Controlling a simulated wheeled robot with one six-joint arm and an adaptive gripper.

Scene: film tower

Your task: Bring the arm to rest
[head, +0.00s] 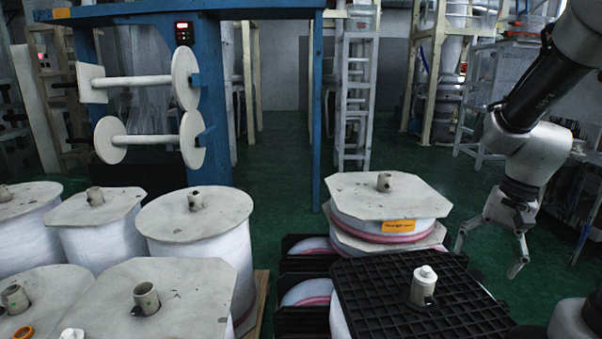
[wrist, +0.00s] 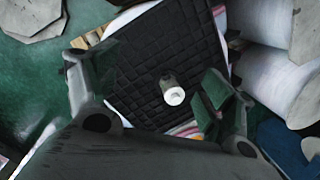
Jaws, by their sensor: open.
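My gripper (head: 490,252) hangs from my arm at the right of the head view, pointing down. Its two fingers are spread apart and nothing is between them. It is right of the black grid-topped plate (head: 385,308), which has a white capped post (head: 424,285) standing on it. In the wrist view, my gripper's fingers (wrist: 150,95) show on both sides of the black plate (wrist: 135,55) and the white post (wrist: 172,93). The post is apart from both fingers.
Several film rolls with pale end plates (head: 195,212) stand at the left. A roll with an orange label (head: 390,195) stands behind the black plate. A blue frame with white spools (head: 140,139) is at the back left. Green floor (head: 290,165) is clear in the middle.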

